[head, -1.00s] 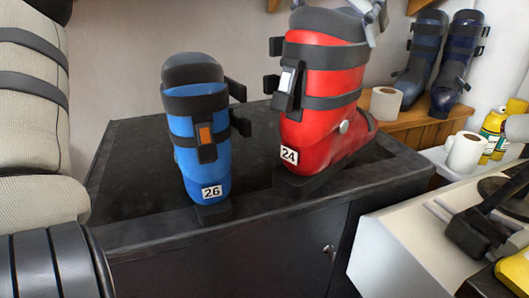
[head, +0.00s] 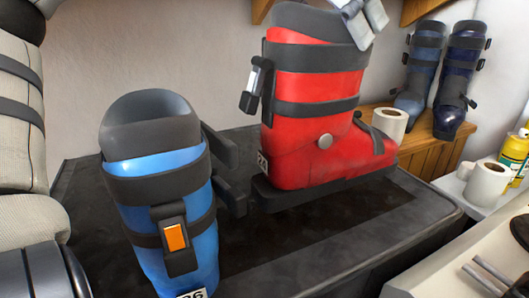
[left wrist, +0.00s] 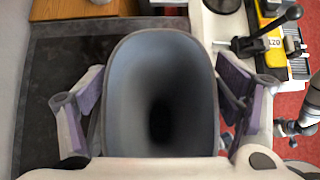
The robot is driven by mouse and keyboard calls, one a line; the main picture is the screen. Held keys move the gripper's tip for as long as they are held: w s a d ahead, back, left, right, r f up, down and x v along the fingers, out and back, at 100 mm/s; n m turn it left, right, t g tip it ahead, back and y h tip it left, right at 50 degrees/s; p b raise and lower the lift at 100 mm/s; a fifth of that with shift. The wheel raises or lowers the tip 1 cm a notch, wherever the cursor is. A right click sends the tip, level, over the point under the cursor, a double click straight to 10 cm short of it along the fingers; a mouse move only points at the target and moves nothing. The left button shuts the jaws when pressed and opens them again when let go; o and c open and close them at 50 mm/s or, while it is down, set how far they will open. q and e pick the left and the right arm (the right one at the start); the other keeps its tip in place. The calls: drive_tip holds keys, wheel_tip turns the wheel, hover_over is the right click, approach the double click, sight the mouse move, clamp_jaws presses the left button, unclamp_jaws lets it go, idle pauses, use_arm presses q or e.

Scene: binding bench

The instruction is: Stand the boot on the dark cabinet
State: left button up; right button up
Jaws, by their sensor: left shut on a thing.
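The red boot (head: 315,145) has dark grey bands and cuff, and stands upright over the dark cabinet (head: 430,222), toe to the right. I cannot tell whether its sole touches the top. My left gripper (head: 362,18) is at the upper right of its cuff in the head view. In the left wrist view the boot's open top (left wrist: 160,95) lies between the two fingers of the left gripper (left wrist: 160,112), which is shut on it. The far finger is mostly hidden in the head view.
A blue boot (head: 165,235) stands on the cabinet at the near left, close to the red one. Dark blue boots (head: 458,75) and a paper roll (head: 390,123) are on a wooden bench (head: 428,148). The cabinet's near right top is bare.

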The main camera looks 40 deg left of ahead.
sight(275, 30)
use_arm(q)
wheel_tip(275, 30, down, 10)
drive_tip(key=shift+s+d+r, duration=0.1)
drive_tip(key=shift+r, duration=0.15)
drive_tip(key=o, duration=1.9)
drive_tip(key=shift+f, duration=0.2)
drive_tip(key=v, duration=1.2)
drive_tip(key=shift+r, duration=0.1)
